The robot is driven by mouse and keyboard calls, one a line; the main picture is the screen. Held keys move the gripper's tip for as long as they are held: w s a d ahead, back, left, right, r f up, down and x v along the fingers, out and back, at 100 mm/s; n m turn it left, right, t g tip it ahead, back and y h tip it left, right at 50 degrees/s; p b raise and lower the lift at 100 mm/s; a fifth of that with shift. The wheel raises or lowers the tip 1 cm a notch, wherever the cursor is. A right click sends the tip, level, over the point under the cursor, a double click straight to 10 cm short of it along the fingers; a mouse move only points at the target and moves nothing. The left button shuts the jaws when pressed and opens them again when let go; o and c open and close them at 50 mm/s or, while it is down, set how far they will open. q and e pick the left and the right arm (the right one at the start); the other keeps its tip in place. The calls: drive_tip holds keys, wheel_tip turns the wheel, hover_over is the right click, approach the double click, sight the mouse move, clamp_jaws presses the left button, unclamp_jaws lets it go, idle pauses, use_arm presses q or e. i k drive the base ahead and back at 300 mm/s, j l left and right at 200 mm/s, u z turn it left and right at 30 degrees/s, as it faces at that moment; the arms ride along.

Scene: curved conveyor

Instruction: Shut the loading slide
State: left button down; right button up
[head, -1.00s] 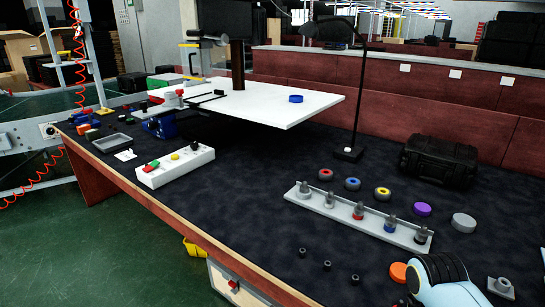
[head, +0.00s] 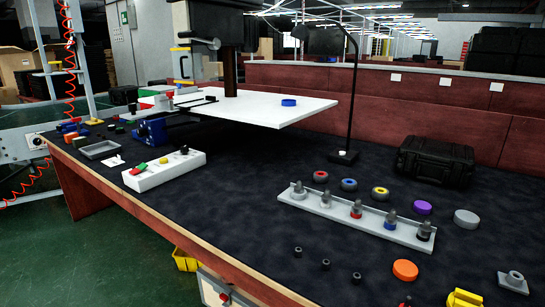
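No part is plainly marked as the loading slide. A white flat plate (head: 255,112) with a blue disc (head: 288,102) on it juts out over the workbench below a dark machine head (head: 205,22) and its column. It may be the slide, but I cannot tell. Dark rails or bars lie at the plate's left side, near a blue vise-like block (head: 151,132). Neither my left nor my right gripper shows in the head view.
The dark bench top (head: 250,215) is mostly clear in the middle. A white button box (head: 165,170) stands at left, a grey peg rack (head: 355,222) at right, with coloured rings behind it. A lamp (head: 345,155) and a black case (head: 434,160) stand farther back.

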sight(134, 115)
drive_tip(key=i+j+z, duration=0.25)
drive_tip(key=i+j, duration=0.7)
drive_tip(key=j, duration=0.15)
